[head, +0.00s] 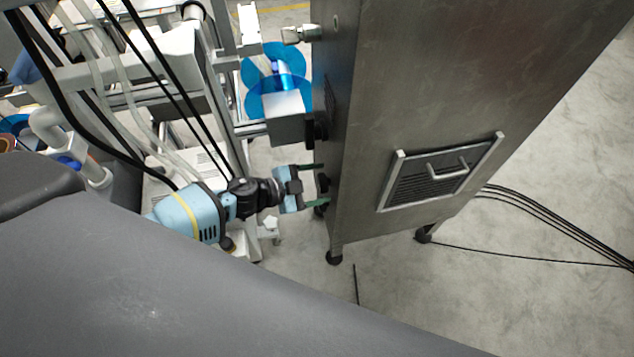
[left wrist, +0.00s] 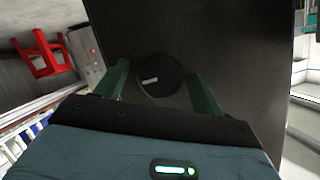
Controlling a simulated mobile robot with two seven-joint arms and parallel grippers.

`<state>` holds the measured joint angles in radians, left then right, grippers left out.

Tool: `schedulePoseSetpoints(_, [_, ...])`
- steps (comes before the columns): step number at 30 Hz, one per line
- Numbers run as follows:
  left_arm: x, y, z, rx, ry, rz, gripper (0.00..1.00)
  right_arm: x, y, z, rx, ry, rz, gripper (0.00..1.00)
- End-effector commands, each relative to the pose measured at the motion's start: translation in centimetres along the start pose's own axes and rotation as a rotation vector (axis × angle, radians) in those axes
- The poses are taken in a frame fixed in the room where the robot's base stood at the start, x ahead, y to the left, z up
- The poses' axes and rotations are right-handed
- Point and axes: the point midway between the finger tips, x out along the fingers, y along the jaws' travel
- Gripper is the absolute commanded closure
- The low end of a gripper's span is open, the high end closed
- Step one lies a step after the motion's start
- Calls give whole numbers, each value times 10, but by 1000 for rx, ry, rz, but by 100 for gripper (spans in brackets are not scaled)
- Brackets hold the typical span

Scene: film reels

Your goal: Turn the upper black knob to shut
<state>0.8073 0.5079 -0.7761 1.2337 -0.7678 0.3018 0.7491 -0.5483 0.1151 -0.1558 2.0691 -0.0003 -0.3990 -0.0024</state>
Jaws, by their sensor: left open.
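A round black knob (left wrist: 160,76) with a short white mark sits on the dark metal face in the left wrist view. The mark lies nearly level, tilted slightly up to the right. In the head view a black knob (head: 323,184) shows edge-on at the cabinet's left side, with another dark part (head: 320,209) just below. My left gripper (head: 318,183) is open, its green fingers pointing at the cabinet on either side of the upper knob. In the left wrist view the gripper (left wrist: 158,70) frames the knob; contact cannot be told. My right gripper is not in view.
The steel cabinet (head: 450,90) has a vented panel (head: 440,172) and stands on black feet. A grey box (head: 285,118) and blue reels (head: 275,80) are above my gripper. Cables (head: 560,225) lie on the floor at right. A red stool (left wrist: 48,56) shows in the left wrist view.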

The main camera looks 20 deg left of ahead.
Motion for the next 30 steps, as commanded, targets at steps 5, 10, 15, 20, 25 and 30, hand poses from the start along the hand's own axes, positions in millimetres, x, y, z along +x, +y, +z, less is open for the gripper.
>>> schedulePoseSetpoints(5, [0, 0, 0, 0, 0, 0, 32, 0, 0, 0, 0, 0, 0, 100])
schedulePoseSetpoints(10, [0, 0, 0, 0, 1, 0, 47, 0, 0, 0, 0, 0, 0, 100])
schedulePoseSetpoints(15, [0, 0, 0, 0, 1, 0, 70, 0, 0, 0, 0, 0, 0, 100])
schedulePoseSetpoints(20, [0, 0, 0, 2, 1, -1, 76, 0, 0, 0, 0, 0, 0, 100])
schedulePoseSetpoints(25, [0, 1, 0, 26, 1, -12, 76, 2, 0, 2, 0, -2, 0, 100])
schedulePoseSetpoints(30, [1, 2, 1, 95, 1, -41, 76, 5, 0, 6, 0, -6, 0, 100])
